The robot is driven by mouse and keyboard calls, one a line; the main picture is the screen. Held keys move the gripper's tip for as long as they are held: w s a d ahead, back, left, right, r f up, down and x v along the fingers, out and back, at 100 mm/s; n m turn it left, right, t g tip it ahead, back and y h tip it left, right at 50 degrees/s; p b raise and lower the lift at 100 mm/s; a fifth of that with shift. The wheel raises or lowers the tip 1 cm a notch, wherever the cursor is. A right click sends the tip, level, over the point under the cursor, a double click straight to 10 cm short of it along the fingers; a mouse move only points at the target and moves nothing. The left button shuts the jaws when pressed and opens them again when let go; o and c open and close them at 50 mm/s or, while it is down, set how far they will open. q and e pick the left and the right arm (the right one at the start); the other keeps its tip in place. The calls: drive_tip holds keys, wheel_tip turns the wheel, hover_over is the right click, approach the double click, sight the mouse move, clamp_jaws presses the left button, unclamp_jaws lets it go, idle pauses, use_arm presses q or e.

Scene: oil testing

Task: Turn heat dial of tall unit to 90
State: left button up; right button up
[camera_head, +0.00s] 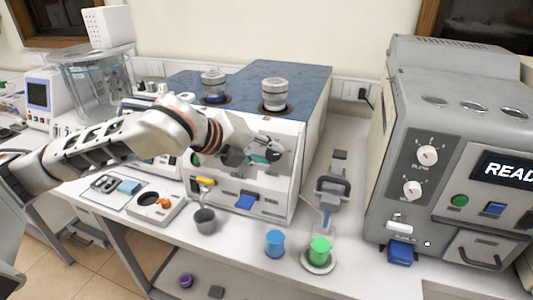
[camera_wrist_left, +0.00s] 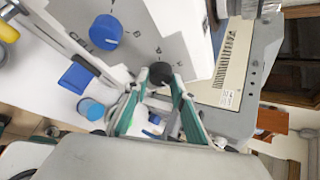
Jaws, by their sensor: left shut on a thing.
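The tall unit (camera_head: 300,185) is a white box with a blue speckled top and two metal caps. My left gripper (camera_head: 268,153) is at its front panel, with teal fingers. In the left wrist view, my left gripper (camera_wrist_left: 160,80) is shut around a black dial (camera_wrist_left: 160,72) on the white panel, one finger on each side. A blue dial (camera_wrist_left: 106,31) with markings around it sits beside the black one, clear of the fingers. The markings at the black dial are too small to read. In the head view my gripper largely hides the dials.
A grey machine (camera_head: 398,130) with knobs and a lit display stands at the right. A blue cup (camera_head: 275,243), a green cup (camera_head: 320,249) and a grey cup (camera_head: 205,220) stand near the bench front. A small grey stand (camera_head: 333,188) is between the machines.

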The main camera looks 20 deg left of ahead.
idle(0.4)
use_arm(q)
drive_tip(key=o, duration=1.1)
drive_tip(key=v, duration=1.2)
